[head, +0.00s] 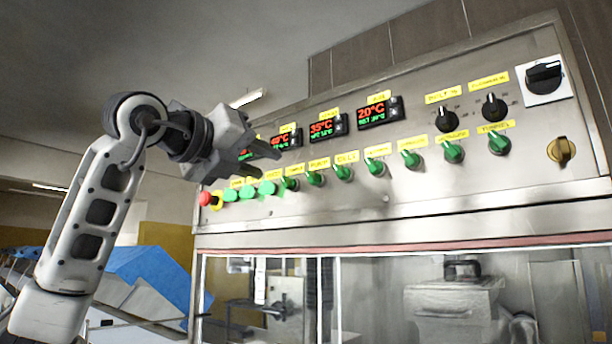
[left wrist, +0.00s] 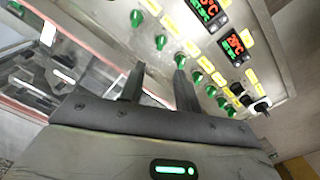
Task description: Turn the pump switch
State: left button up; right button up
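A row of green rotary switches crosses the steel control panel (head: 420,190) in the head view. The small yellow label above one green switch (head: 315,179) appears to read PUMP, but the lettering is blurred. My left gripper (head: 238,160) is in front of the panel's left part, left of that switch in the picture, and hides part of the display row. In the left wrist view its two fingers (left wrist: 158,75) stand apart with nothing between them. Green switches (left wrist: 160,42) show beyond the fingertips; which one is the pump switch cannot be told there. My right gripper is in neither view.
A red button (head: 205,198) and several green buttons (head: 248,192) sit at the panel's left end. Temperature displays (head: 379,112) run above the switches. Glass windows (head: 375,295) lie below.

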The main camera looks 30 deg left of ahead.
aim_at(309, 178)
pick_arm(q)
jog(key=w+p, duration=0.1)
jog(key=w, duration=0.3)
jog(key=w+p, duration=0.1)
jog(key=w, duration=0.3)
jog(key=w+d+p, duration=0.1)
jog(key=w, duration=0.3)
jog(key=shift+w, duration=0.2)
grip_shut()
